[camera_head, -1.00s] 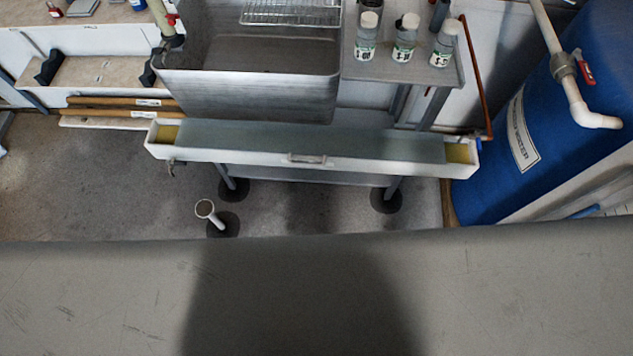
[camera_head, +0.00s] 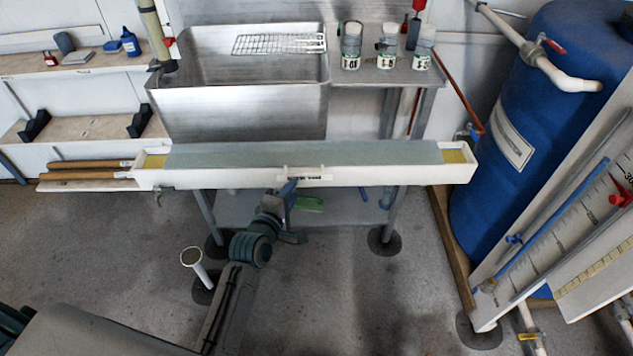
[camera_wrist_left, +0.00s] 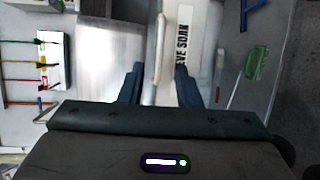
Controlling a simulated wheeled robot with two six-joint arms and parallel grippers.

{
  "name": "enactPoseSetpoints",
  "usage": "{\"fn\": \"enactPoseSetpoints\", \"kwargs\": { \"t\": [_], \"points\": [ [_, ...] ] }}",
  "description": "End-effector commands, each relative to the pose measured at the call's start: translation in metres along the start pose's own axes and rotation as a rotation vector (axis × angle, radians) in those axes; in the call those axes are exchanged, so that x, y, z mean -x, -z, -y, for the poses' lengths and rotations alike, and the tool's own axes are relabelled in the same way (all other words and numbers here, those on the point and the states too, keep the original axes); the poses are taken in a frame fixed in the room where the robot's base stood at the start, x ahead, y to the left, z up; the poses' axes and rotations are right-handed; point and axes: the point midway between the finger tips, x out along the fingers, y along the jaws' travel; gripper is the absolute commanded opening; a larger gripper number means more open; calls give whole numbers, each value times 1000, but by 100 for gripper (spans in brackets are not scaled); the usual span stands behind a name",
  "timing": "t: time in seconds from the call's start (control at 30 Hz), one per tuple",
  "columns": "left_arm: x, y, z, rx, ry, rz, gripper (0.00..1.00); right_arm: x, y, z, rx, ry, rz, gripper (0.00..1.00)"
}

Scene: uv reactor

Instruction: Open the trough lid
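The long white trough (camera_head: 215,180) runs across the front of the steel sink. Its grey-blue lid (camera_head: 300,154) lies flat over most of the top, with yellow showing at both ends. A pale handle (camera_head: 305,177) sits at the middle of the lid's front edge. My left gripper (camera_head: 287,190) is just below and in front of the handle in the head view. In the left wrist view its fingers (camera_wrist_left: 160,85) are apart, with a white bar, seemingly the handle, between or just beyond them. Contact cannot be told. My right gripper is not in view.
A steel sink (camera_head: 240,110) with a wire rack stands behind the trough. Several bottles (camera_head: 387,45) stand on the shelf at right. A blue tank (camera_head: 540,100) and gauge board are at far right. A white pipe stub (camera_head: 197,265) rises from the floor left of my arm.

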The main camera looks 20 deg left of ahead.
Motion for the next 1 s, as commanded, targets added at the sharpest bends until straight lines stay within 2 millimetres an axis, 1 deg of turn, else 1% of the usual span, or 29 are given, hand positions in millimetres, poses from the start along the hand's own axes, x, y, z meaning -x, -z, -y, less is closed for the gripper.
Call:
{"fn": "enactPoseSetpoints", "kwargs": {
  "t": [0.03, 0.2, 0.4, 0.5, 0.6, 0.87, 0.9, 0.97, 1.0],
  "points": [
    [-10, 0, -1, 0, -2, 0, 30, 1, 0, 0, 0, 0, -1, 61],
    [-44, 0, 0, -2, -1, 0, 30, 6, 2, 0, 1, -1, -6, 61],
    [-75, 0, 0, -3, 1, -1, 30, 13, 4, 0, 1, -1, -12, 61],
    [-84, 0, 0, -3, 1, -1, 30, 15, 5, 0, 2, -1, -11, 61],
    [-89, 0, 0, -3, 1, -1, 30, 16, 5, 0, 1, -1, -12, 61],
    [-90, 0, 1, -3, 1, -1, 30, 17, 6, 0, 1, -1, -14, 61],
    [-90, 0, 1, -3, 1, -1, 26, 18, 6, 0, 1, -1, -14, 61],
    [-90, 0, 1, -3, 1, -1, 15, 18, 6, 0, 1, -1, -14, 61],
    [-90, 0, 1, -3, 1, -1, 7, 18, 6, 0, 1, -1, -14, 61]
  ]
}}
